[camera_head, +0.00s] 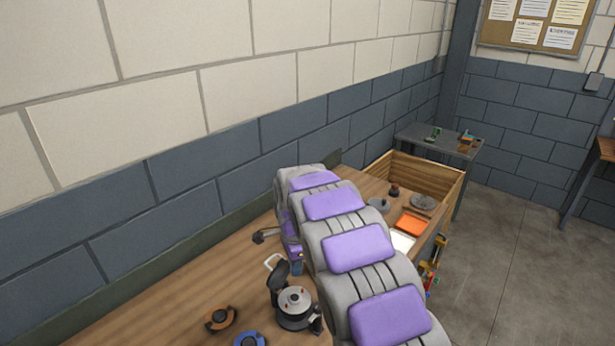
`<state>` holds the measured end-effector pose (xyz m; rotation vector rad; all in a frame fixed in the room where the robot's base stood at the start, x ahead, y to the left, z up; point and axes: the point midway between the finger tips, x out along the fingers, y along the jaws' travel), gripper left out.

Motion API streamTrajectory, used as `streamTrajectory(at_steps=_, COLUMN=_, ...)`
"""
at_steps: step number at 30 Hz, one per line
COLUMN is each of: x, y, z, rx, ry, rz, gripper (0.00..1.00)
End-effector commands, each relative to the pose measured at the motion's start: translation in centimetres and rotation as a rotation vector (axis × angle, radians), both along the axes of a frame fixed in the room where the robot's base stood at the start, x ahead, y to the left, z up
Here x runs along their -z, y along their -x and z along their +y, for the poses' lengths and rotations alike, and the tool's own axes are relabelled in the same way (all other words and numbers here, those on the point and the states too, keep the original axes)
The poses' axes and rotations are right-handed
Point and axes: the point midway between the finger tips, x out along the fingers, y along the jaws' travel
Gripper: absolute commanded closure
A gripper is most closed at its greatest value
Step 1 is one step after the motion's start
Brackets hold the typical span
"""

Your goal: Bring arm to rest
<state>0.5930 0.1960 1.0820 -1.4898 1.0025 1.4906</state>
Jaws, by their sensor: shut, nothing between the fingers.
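My arm, grey with purple pads, rises from the lower right and reaches over the bench. Its far end bends down toward the bench top. My gripper (296,266) hangs at that end, shut and empty. It is small and partly hidden by my own arm, so its fingers are hard to make out. A dark round casing with a silver inner part (295,302) stands on the wooden bench (160,318) just below my gripper in the picture. A raised dark part (280,272) stands at its back. I cannot tell whether my gripper touches it.
A wall runs along the back. Floor is clear at right.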

Motion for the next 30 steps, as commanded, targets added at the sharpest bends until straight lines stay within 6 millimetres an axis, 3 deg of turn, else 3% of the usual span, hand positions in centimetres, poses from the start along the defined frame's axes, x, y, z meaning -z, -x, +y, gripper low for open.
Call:
streamTrajectory(at_steps=5, x=-2.0, y=1.7, z=-2.2, rx=-0.057, ry=0.006, rz=0.003, gripper=1.0)
streamTrajectory(at_steps=11, x=-5.5, y=6.3, z=-6.8, rx=-0.205, ry=0.017, rz=0.025, gripper=1.0)
streamTrajectory(at_steps=21, x=-9.6, y=16.2, z=-12.9, rx=-0.484, ry=0.01, rz=0.068, gripper=1.0)
streamTrajectory(at_steps=30, x=-10.9, y=26.3, z=-16.8, rx=-0.744, ry=-0.02, rz=0.104, gripper=1.0)
